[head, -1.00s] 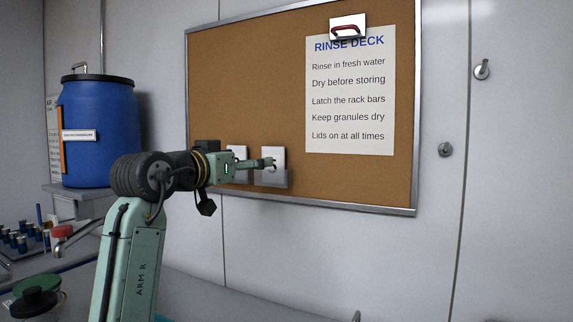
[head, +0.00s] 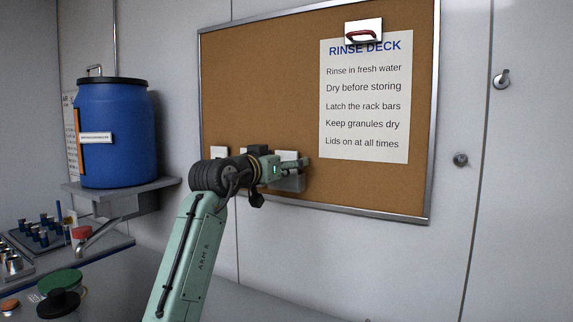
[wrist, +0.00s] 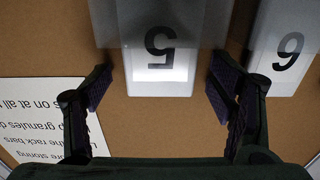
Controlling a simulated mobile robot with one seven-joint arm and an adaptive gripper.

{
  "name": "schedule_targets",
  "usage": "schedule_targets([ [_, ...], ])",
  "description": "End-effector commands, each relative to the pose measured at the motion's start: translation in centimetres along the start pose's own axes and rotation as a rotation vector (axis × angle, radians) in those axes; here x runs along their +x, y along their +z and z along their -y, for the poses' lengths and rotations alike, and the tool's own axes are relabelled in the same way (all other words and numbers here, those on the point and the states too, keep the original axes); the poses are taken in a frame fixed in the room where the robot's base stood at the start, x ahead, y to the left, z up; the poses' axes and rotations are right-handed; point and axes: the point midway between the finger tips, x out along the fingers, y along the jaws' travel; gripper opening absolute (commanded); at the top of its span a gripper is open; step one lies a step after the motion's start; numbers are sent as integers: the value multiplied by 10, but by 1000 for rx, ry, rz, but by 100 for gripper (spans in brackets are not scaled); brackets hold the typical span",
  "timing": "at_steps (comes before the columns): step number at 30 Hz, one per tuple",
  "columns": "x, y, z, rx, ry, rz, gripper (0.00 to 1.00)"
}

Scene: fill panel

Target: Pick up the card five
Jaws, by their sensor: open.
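The card five (wrist: 160,78) is white with a black 5, upside down in the wrist view, standing in a grey holder (wrist: 165,18) on the cork board. My gripper (wrist: 161,92) is open, with one finger to either side of the card's free end and a gap on both sides. Neither finger visibly touches it. In the head view my gripper (head: 303,163) is at the rightmost white card (head: 288,155), partly covering it; its number cannot be read there.
A card six (wrist: 285,50) stands close beside the right finger in the wrist view. The rinse deck notice (head: 362,110) is on the cork board (head: 270,80). A blue drum (head: 118,150) stands on a shelf at left.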

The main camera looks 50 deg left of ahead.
Motion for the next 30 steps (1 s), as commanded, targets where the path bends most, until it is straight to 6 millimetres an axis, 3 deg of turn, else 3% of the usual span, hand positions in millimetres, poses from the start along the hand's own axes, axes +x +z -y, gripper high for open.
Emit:
schedule_targets([
  [5,0,0,0,1,0,0,77],
  [30,0,0,0,1,0,-1,25],
])
